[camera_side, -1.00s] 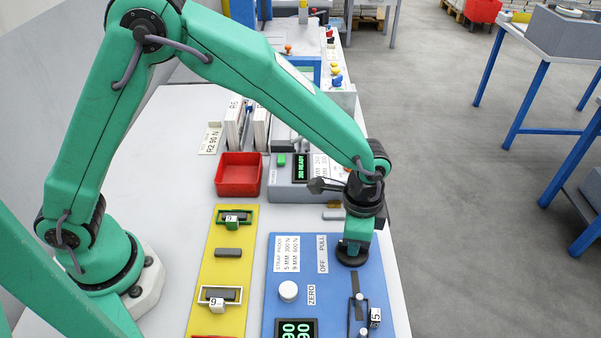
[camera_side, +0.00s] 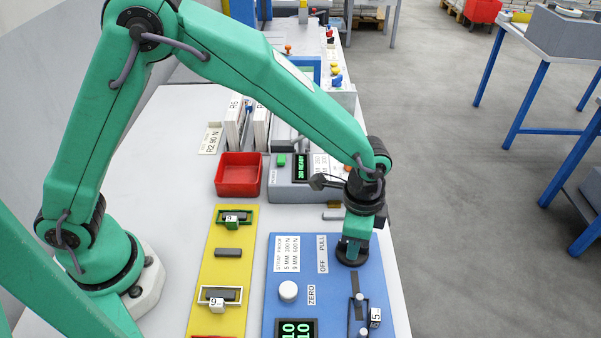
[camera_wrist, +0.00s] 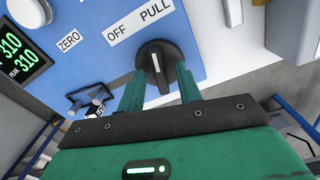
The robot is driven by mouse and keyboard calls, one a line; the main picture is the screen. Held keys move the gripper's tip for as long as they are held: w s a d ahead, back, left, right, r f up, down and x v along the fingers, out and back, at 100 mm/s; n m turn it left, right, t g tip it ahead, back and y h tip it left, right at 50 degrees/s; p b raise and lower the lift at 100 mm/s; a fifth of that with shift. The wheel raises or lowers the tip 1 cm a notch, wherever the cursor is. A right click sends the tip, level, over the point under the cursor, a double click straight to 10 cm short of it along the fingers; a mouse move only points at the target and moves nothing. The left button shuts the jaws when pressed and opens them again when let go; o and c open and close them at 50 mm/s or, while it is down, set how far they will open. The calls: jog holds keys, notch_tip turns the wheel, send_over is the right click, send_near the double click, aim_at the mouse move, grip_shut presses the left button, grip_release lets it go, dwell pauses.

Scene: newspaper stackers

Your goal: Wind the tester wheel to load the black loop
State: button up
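The tester wheel is a black round knob with a white pointer (camera_wrist: 157,65) on the blue panel, under the OFF and PULL label. The display (camera_wrist: 18,52) reads 310 and peak 310 in green.
A white round knob (camera_side: 288,291) marked ZERO is left of the loop. A yellow board (camera_side: 229,275) with tagged loops lies further left. A red bin (camera_side: 239,174) and a grey unit with a green button (camera_side: 281,160) stand behind.

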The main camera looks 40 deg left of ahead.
jog(key=shift+r, duration=3.7)
jog(key=shift+a+r, duration=0.35)
jog(key=shift+a, duration=0.05)
jog(key=s+a+r+n+t, duration=0.1)
jog(key=s+a+r+n, duration=0.15)
jog(key=a+r, duration=0.4)
jog(key=s+a+r+n+t, duration=0.2)
jog(key=a+r+n, duration=0.15)
jog(key=a, duration=0.55)
jog(key=s+a+r+n+t, duration=0.2)
jog(key=s+a+n, duration=0.3)
jog(key=s+a, duration=0.5)
jog(key=shift+s+a+r+n+t, duration=0.3)
jog(key=shift+n, duration=0.1)
jog(key=shift+w+d, duration=0.1)
jog(key=shift+w, duration=0.05)
